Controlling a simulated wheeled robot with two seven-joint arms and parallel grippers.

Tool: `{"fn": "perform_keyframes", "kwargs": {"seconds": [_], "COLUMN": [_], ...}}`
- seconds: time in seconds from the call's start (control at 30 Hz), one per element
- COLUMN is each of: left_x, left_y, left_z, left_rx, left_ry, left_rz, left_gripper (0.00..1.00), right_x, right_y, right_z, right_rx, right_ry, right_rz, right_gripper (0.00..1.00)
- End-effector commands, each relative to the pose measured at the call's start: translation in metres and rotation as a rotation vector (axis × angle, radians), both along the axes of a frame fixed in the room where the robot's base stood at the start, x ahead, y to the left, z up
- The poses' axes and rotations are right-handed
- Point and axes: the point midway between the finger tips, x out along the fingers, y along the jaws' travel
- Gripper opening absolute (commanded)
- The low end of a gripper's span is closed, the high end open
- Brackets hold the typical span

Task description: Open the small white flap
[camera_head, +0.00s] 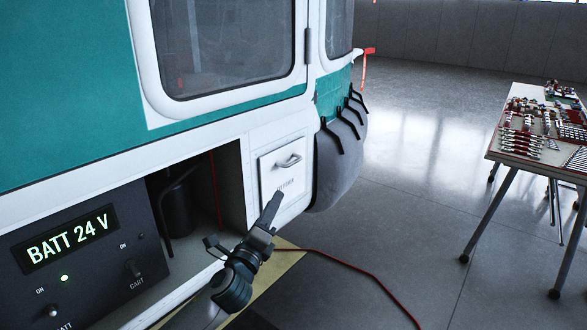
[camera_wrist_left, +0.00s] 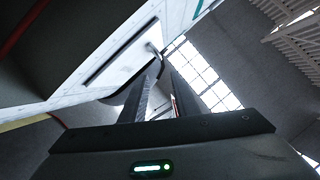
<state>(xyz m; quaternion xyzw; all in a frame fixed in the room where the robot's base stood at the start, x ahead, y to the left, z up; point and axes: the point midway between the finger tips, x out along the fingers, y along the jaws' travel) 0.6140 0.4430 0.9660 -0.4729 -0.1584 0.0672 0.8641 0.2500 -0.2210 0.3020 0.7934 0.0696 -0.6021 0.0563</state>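The small white flap (camera_head: 285,182) is on the white lower side of the helicopter, right of an open dark bay. It looks shut, with a curved grey handle (camera_head: 289,160) near its top and dark lettering below. My left gripper (camera_head: 277,197) is in front of the flap's lower part, below the handle, fingers pointing up; I cannot tell if it touches. In the left wrist view the two fingers (camera_wrist_left: 164,76) stand apart with an empty gap between them, near white bodywork. My right gripper is not in view.
The open bay (camera_head: 197,200) holds a dark cylinder and a red cable. A "BATT 24 V" panel (camera_head: 85,255) is at lower left. A grey rounded cover (camera_head: 340,165) bulges right of the flap. A red cable (camera_head: 350,264) lies on the floor. A tool table (camera_head: 510,155) stands right.

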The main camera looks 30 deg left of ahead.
Motion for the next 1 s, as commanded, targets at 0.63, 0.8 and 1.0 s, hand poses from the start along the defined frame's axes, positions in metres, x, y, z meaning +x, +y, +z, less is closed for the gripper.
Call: {"fn": "perform_keyframes", "kwargs": {"seconds": [0.63,0.8,1.0], "left_x": [0.021,0.045,0.078], "left_y": [0.006,0.013,0.022], "left_z": [0.005,0.01,0.018], "left_rx": [-0.004,-0.004,-0.005], "left_ry": [0.001,0.0,0.0], "left_rz": [0.0,0.0,0.0], "left_gripper": [0.28,0.28,0.28], "right_x": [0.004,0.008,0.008], "right_y": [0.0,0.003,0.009], "right_z": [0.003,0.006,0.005], "right_rx": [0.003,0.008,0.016], "right_ry": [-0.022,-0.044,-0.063], "right_rz": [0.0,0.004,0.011], "right_gripper": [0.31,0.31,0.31]}}
